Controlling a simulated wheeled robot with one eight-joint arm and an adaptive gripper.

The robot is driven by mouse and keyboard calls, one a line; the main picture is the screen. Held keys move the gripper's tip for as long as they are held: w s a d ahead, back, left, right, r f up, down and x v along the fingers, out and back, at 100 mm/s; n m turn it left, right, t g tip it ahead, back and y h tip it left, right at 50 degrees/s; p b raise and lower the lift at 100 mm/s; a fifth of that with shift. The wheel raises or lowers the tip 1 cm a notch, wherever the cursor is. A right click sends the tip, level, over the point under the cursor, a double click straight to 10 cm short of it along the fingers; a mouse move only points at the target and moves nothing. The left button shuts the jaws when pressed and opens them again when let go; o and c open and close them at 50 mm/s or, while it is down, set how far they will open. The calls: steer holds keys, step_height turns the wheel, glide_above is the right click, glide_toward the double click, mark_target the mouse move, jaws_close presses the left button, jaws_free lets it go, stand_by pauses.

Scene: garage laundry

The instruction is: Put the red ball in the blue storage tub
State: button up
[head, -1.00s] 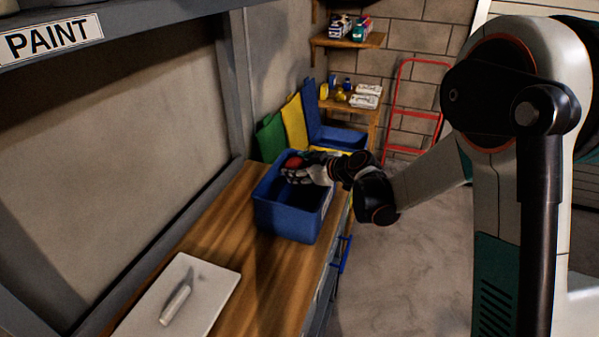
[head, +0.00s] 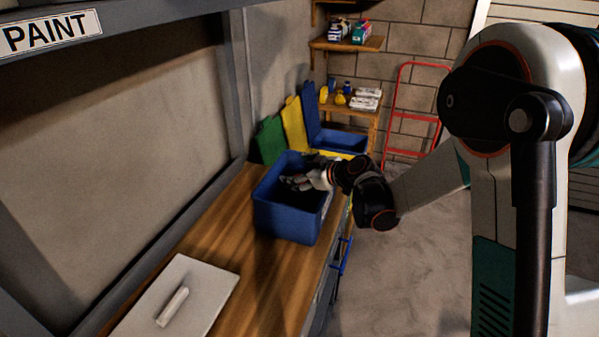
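The blue storage tub (head: 287,218) stands open at the far end of the wooden workbench. My gripper (head: 295,174) reaches over the tub from the right, with its fingers at the tub's opening. The fingers look spread apart, and nothing shows between them. The red ball is not visible now. Most of the tub's inside is hidden by its front wall and my gripper.
A white board with a handle (head: 176,300) lies on the near part of the workbench (head: 262,275). Green (head: 269,140) and yellow (head: 294,124) lids stand behind the tub. Another blue bin (head: 343,141) sits farther back. A red metal frame (head: 412,115) leans by the wall.

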steer(key=shift+s+f, duration=0.1)
steer(key=shift+f, duration=0.05)
steer(key=shift+r+p, duration=0.2)
steer(key=shift+p, duration=0.15)
steer(key=p+v, duration=0.1)
steer(key=v, duration=0.3)
steer(key=p+v, duration=0.1)
steer(key=v, duration=0.3)
steer(key=r+p+v, duration=0.1)
steer(key=v, duration=0.4)
steer(key=shift+a+p, duration=0.25)
steer(key=shift+p, duration=0.05)
steer(key=s+d+r+m+h, duration=0.1)
steer(key=s+d+m+h, duration=0.2)
steer(key=s, duration=0.6)
steer(key=s+d+r+m+g+h, duration=0.1)
steer(key=s+d+m, duration=0.4)
steer(key=s, duration=0.5)
steer(key=s+d+r+m+g+h, duration=0.1)
steer(key=s+d+r+m+h, duration=0.2)
steer(key=s, duration=0.7)
steer(key=shift+d+m+h, duration=0.4)
steer(key=shift+d+h, duration=0.25)
steer(key=shift+h, duration=0.25)
steer(key=shift+r, duration=0.1)
